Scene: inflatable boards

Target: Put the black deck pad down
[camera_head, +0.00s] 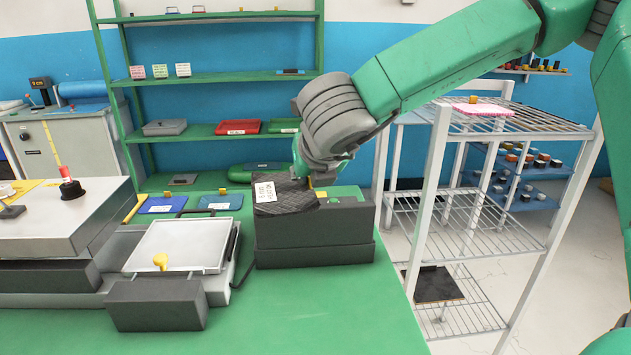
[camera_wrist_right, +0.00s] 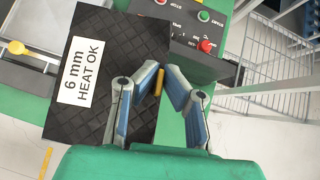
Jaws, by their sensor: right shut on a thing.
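The black deck pad (camera_head: 290,200) is a dark, textured sheet with a white label. In the right wrist view the pad (camera_wrist_right: 95,120) shows its label, "6 mm HEAT OK". My right gripper (camera_head: 314,182) is shut on the small yellow tab (camera_wrist_right: 158,82) at the pad's edge; the fingertips (camera_wrist_right: 163,72) close around it. The pad is at the top of a dark control box (camera_head: 315,255); I cannot tell whether it touches the box. My left gripper is not in view.
The control box has red and green buttons (camera_wrist_right: 204,16). A white-topped press (camera_head: 180,245) with a yellow knob stands left of it. A wire rack (camera_head: 465,205) stands right, with a pink pad (camera_head: 482,109) on top and another dark pad (camera_head: 435,285) low down. The green table front (camera_head: 320,315) is clear.

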